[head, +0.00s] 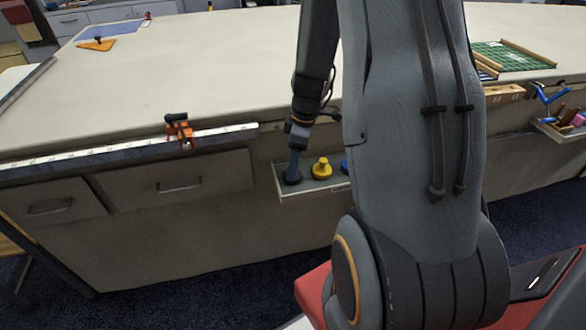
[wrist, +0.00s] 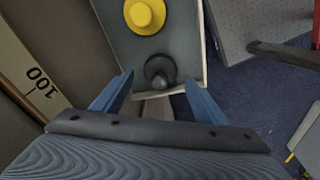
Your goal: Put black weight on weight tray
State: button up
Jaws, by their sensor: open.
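The black weight (head: 291,179) sits at the left end of the weight tray (head: 315,192) on the table's front. In the wrist view, the black weight (wrist: 160,69) stands on the tray floor (wrist: 182,48) near the tray's end wall, its knob toward me. My gripper (head: 294,166) points down at the black weight. In the wrist view, my gripper (wrist: 159,79) is open, its blue fingers to the left and right of the weight's knob. I cannot tell whether they touch it.
A yellow weight (head: 321,168) is beside the black one in the tray, and a blue thing (head: 345,166) shows partly behind my arm. An orange clamp (head: 180,130) and a ruler strip (head: 100,148) are on the table edge at left. The tabletop's left part is mostly clear.

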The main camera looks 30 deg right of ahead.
aim_at(298, 174)
notch_tip(298, 174, up, 7)
jog(key=s+a+r+m, duration=0.3)
jog(key=s+a+m, duration=0.2)
jog(key=s+a, duration=0.2)
jog(key=s+a+r+m+g+h, duration=0.1)
jog(key=s+a+r+m, duration=0.2)
jog(key=s+a+m, duration=0.2)
jog(key=s+a, duration=0.1)
jog(key=s, duration=0.2)
jog(key=shift+s+a+r+m, duration=0.15)
jog(key=shift+s+a+m, duration=0.05)
jog(key=shift+a+m, duration=0.2)
